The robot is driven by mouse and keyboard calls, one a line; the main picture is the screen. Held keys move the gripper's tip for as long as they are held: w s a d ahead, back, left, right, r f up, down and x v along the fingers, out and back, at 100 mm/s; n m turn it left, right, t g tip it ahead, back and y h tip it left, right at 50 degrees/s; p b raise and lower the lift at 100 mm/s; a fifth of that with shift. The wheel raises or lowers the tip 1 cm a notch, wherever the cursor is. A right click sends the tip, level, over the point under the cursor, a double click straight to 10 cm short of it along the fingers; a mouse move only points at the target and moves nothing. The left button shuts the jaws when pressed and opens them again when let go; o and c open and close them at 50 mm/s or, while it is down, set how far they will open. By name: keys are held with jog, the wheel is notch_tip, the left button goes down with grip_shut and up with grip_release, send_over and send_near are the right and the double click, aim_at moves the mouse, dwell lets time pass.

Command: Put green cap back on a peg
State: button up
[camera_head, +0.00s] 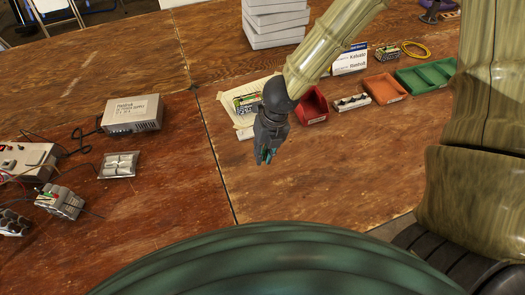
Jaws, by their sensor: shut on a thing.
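My gripper (265,158) hangs above the brown wooden table, left of centre, with its fingers pointing down. It is shut on a small green thing, likely the green cap (267,155), of which only a sliver shows between the fingers. A small white rack (352,102) with dark parts on it stands on the table to the right of my gripper, between the red and orange bins. I cannot tell whether its parts are pegs. No peg can be clearly made out elsewhere.
A red bin (313,106), an orange bin (384,88) and a green bin (425,76) form a row behind right. White boxes (274,22) are stacked at the back. A grey power supply (132,113), a clear pack (119,164) and wired devices (25,163) lie left. The front-right table is clear.

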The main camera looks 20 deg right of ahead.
jog(key=shift+a+h+b, duration=0.1)
jog(key=shift+h+b, duration=0.2)
jog(key=shift+b, duration=1)
jog(key=shift+r+t+b, duration=0.15)
jog(key=shift+t+b, duration=0.15)
jog(key=shift+b, duration=0.15)
jog(key=r+h+b, duration=0.1)
jog(key=b, duration=0.1)
jog(key=r+t+b, duration=0.1)
jog(key=b, duration=0.1)
jog(key=shift+s+a+h, duration=0.2)
jog(key=shift+h, duration=0.2)
jog(key=w+d+m+g+h, duration=0.1)
jog(key=w+m, duration=0.7)
jog(key=m, duration=0.1)
jog(key=w+d+m+g+h+p, duration=0.1)
jog(key=w+d+m, duration=0.1)
jog(key=w+m, duration=0.6)
jog(key=shift+d+m, duration=0.3)
jog(key=shift+m, duration=0.2)
jog(key=shift+f, duration=0.2)
jog(key=shift+f+b, duration=1.9)
jog(key=shift+f, duration=1.35)
jog(key=shift+f, duration=0.2)
